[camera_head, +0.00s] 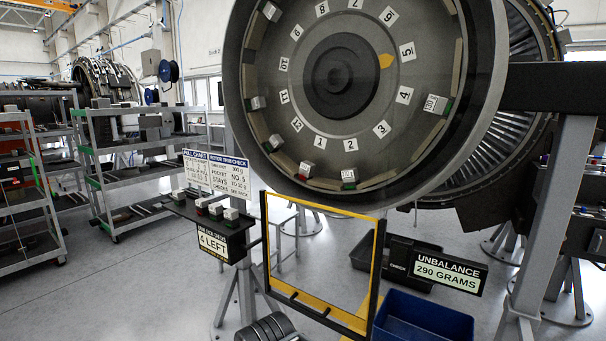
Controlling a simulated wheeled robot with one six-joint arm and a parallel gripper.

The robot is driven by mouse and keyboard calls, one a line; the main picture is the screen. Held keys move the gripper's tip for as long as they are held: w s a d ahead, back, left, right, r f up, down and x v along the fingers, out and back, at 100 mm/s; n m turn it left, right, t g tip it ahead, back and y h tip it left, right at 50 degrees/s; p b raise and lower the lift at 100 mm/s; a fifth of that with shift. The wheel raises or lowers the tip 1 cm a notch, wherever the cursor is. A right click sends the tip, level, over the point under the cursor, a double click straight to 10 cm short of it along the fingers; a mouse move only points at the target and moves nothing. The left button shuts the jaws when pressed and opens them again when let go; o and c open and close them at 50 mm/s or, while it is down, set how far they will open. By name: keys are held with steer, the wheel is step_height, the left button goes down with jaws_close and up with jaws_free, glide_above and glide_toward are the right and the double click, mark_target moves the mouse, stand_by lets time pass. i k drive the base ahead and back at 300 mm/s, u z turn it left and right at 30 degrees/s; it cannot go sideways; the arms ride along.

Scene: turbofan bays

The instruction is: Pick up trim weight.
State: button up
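Several trim weights, small blocks with whitish tops and green or red lower parts, stand on a dark tray (180,208) left of centre. The rightmost is a block (231,215) near the tray's right end, with a red-based block (201,204) further left. More such blocks sit around the inner rim of the big numbered rotor (300,120), among them one at the right (436,104) beside number 4, and two at the bottom, one red-based (306,169) and one green-based (348,177). My gripper is not in view.
A chart board (215,172) stands behind the tray. A yellow-and-black frame (320,262) stands right of it, near a blue bin (420,318). A display (446,272) reads "UNBALANCE 290 GRAMS". Ribbed dark discs (265,330) show at the bottom edge.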

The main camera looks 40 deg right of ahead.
mark_target(202, 203)
steer(key=z, duration=0.25)
steer(key=i, duration=1)
steer(key=u, duration=0.65)
steer(key=i, duration=0.95)
steer(key=u, duration=0.85)
